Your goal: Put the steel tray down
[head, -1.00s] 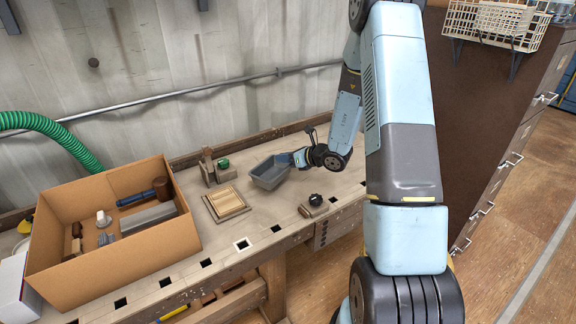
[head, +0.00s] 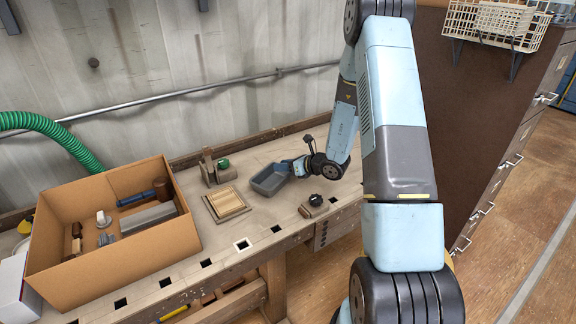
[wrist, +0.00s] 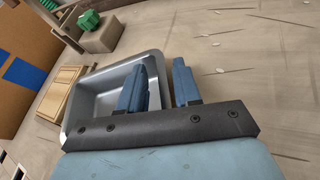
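The steel tray (head: 270,181) is a grey, open, rectangular tray, low over the back part of the workbench; I cannot tell if its base touches the wood. My gripper (head: 291,166) is at its right end. In the wrist view, my gripper (wrist: 160,80) has one blue finger inside the steel tray (wrist: 100,92) and one outside, astride its right wall. It appears shut on that wall, though the contact is partly hidden. The tray looks empty.
A slatted wooden piece (head: 226,203) lies left of the tray on the workbench (head: 215,245). A wooden block with a green object (head: 223,164) stands behind, a black-knobbed block (head: 315,201) in front right. A cardboard box (head: 110,255) of tools fills the left.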

